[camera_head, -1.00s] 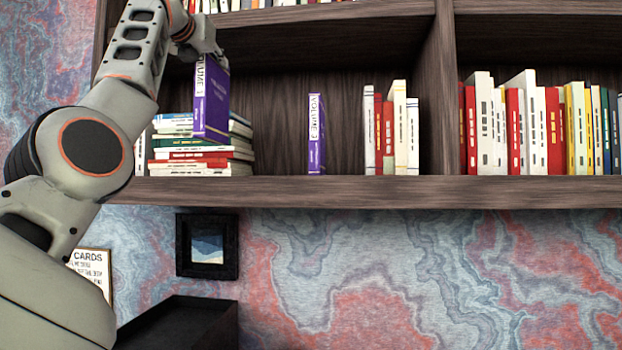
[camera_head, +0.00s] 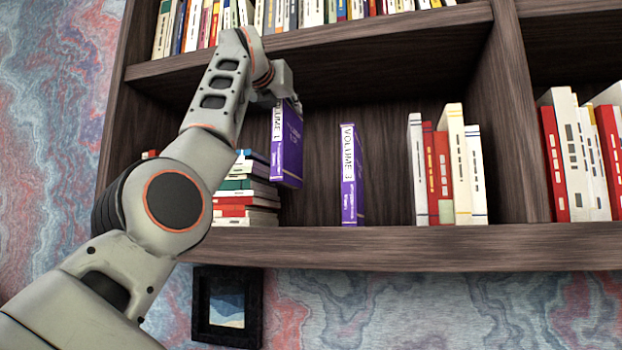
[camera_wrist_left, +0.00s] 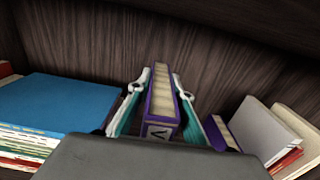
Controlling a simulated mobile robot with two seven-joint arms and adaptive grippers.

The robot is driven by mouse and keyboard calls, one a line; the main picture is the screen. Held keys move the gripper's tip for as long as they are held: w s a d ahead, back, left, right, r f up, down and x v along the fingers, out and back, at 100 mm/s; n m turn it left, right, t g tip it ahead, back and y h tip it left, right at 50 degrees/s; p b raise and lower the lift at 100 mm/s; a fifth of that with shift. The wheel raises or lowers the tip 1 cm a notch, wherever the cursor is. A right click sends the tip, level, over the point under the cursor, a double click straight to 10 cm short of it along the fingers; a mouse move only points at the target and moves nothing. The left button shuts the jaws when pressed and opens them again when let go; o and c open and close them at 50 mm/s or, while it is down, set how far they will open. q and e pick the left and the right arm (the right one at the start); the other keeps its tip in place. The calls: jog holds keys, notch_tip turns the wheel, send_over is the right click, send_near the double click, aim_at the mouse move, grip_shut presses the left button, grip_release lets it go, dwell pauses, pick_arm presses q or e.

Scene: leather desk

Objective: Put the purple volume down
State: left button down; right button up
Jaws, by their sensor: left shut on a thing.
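A purple volume, labelled VOLUME 1 (camera_head: 288,145), hangs upright from my left gripper (camera_head: 284,98) inside the shelf bay, its lower edge above the shelf board. In the left wrist view the gripper's fingers (camera_wrist_left: 160,103) are shut on both sides of the purple volume (camera_wrist_left: 161,105), whose page edges face the camera. Another purple volume, labelled VOLUME 3 (camera_head: 351,176), stands upright on the shelf to the right of the held one, with a gap between. It also shows partly in the left wrist view (camera_wrist_left: 220,132). My right gripper is not in view.
A stack of lying books (camera_head: 247,190) is left of the held volume; its blue top book (camera_wrist_left: 70,98) shows in the wrist view. White and red books (camera_head: 445,165) stand further right. The shelf board (camera_head: 385,243) is bare around VOLUME 3. A divider (camera_head: 517,120) closes the bay.

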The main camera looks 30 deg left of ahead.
aim_at(288, 143)
pick_arm(q)
notch_tip(288, 143, down, 9)
jog(key=shift+d+f, duration=0.15)
jog(key=shift+f, duration=0.05)
dwell(0.8)
jog(key=shift+s, duration=0.1)
jog(key=shift+f, duration=0.2)
jog(key=c, duration=1.8)
grip_release()
